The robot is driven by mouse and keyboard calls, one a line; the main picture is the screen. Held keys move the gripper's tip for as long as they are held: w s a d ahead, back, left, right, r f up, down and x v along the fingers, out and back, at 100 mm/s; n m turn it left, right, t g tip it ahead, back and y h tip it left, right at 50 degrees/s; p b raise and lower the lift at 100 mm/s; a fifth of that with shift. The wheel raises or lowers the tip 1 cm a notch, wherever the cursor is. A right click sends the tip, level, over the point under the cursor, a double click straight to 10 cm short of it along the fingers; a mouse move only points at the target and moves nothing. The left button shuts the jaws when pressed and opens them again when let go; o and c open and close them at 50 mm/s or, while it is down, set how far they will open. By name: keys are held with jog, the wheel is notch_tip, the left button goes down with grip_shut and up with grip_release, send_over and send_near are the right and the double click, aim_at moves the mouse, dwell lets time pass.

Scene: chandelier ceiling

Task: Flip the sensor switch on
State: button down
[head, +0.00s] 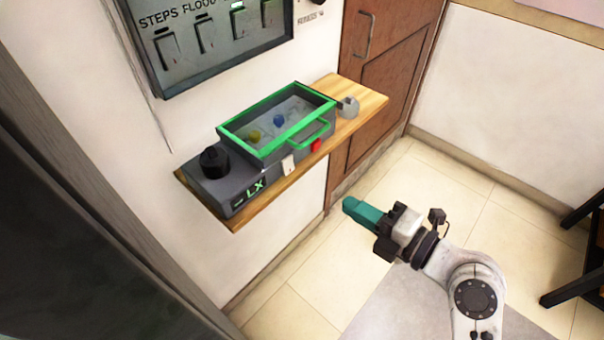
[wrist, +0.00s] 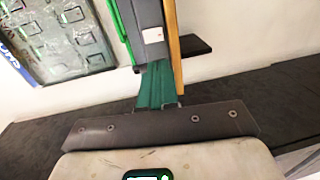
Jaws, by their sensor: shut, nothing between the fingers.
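A grey box (head: 225,188) with a lit "LX" display stands on a wooden shelf (head: 365,100). It has a black knob (head: 214,162) and a green-framed clear lid (head: 240,125), under which a yellow and a blue knob show. A white switch-like piece (head: 288,165) and a red one (head: 316,146) are on its front. I cannot tell which part is the sensor switch. My gripper (head: 362,212) has green fingers, shut and empty, apart from the box in front of the shelf. In the wrist view the shut fingers (wrist: 157,85) point towards the box's front, with the white piece (wrist: 154,34) beyond.
A dark wall panel (head: 205,35) of several switches, labelled "STEPS" and "FLOOD", hangs above the shelf. A small grey fitting (head: 348,107) sits at the shelf's right end. A brown door (head: 385,60) is behind. Dark furniture (head: 580,250) stands far right. Tiled floor between is clear.

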aim_at(291, 171)
jog(key=p+x, duration=0.4)
jog(key=x, duration=0.8)
jog(key=shift+w+a, duration=0.15)
jog(key=shift+a, duration=0.1)
jog(key=shift+w+a+f, duration=0.1)
jog(key=shift+w+a, duration=0.15)
jog(key=shift+a, duration=0.05)
jog(key=shift+f, duration=0.15)
jog(key=shift+w+b, duration=0.1)
jog(key=shift+b, duration=0.75)
